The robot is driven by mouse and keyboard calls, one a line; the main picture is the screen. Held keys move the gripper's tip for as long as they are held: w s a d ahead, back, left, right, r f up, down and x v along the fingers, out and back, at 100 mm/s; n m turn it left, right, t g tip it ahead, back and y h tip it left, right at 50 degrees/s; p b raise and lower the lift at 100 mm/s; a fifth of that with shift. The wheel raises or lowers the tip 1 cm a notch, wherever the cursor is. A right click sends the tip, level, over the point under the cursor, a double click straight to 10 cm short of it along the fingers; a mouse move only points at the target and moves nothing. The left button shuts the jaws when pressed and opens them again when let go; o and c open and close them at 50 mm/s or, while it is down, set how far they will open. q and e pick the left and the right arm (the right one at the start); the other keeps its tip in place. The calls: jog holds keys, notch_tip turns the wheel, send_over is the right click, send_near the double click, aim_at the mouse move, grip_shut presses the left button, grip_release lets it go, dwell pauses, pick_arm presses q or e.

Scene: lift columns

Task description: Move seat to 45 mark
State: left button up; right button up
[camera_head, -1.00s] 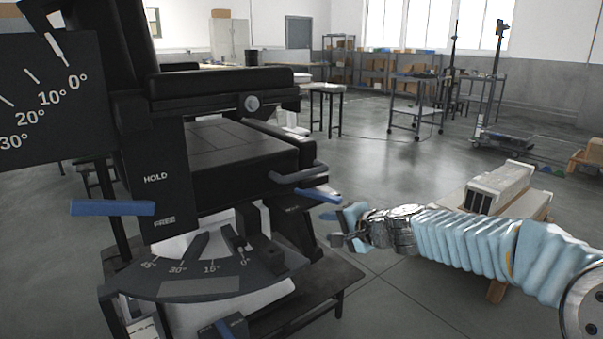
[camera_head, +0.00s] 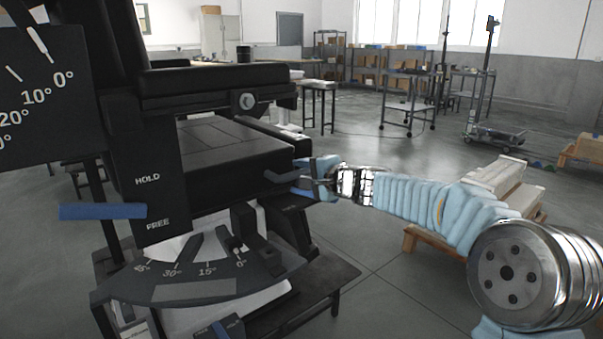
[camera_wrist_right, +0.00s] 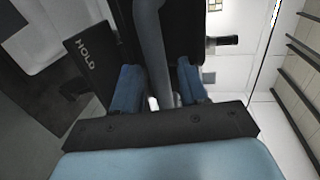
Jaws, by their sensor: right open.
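The black seat (camera_head: 225,145) fills the left-middle of the head view. My right gripper (camera_head: 310,181) is at the seat's right side, by the dark side handle (camera_head: 283,176). In the right wrist view its blue fingers (camera_wrist_right: 160,85) are apart, with a grey bar (camera_wrist_right: 150,45) running between them; contact cannot be told. My left gripper is not in view.
A blue lever (camera_head: 102,211) sits beside the HOLD/FREE panel (camera_head: 152,190), nearer FREE. An upper-left dial (camera_head: 45,90) has a white pointer near 0°. A wooden crate (camera_head: 500,190) stands behind my right arm.

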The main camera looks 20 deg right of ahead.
jog(key=shift+w+a+f, duration=0.1)
jog(key=shift+w+a, duration=0.05)
jog(key=shift+w, duration=0.35)
grip_shut()
jog(key=shift+a+f, duration=0.1)
